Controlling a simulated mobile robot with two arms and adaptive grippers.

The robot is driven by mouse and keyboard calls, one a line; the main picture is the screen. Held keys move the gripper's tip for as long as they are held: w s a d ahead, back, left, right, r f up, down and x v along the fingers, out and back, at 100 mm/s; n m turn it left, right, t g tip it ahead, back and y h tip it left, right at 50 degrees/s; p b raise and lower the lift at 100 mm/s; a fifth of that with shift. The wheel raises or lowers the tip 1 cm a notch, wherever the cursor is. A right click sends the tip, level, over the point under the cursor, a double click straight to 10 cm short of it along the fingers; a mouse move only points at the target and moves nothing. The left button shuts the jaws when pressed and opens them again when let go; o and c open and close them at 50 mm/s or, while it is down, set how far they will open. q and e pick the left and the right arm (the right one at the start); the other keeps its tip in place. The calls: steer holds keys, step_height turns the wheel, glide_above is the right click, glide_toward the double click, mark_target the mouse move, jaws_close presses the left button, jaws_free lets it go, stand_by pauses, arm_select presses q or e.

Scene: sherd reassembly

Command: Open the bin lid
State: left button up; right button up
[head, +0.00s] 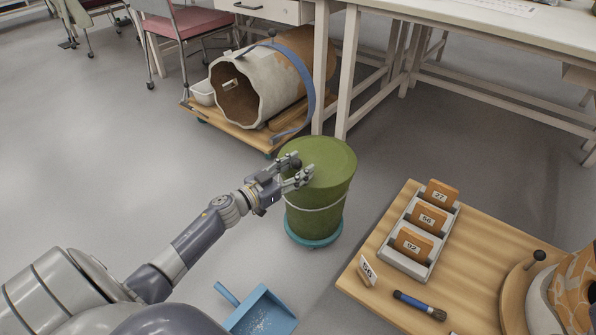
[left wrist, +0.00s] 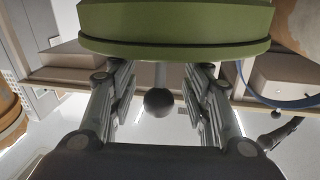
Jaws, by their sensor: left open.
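The green bin (head: 312,222) stands upright on a teal wheeled base, with a pale band around its body. Its green lid (head: 328,152) lies flat on top, closed. A dark ball knob (head: 293,161) shows at the lid's left side. My left gripper (head: 299,169) is at that side of the lid, open. In the left wrist view, the knob (left wrist: 159,103) sits between the two spread fingers, with a gap on each side, and the lid (left wrist: 175,22) fills the top. I cannot tell how deep the knob is between the fingers. My right gripper is not in view.
A wooden board (head: 350,292) at the right holds a grey rack (head: 406,262) of numbered sherds and a brush (head: 420,305). A blue dustpan (head: 262,312) lies on the floor in front. A large jar (head: 255,85) on a trolley and a white table (head: 480,25) stand behind.

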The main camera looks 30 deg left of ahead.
arm_select(q)
steer(key=shift+w, duration=0.2)
steer(key=shift+c, duration=0.2)
jaws_close()
steer(key=shift+r, duration=0.2)
steer(key=shift+r+p, duration=0.1)
steer(key=shift+p, duration=0.4)
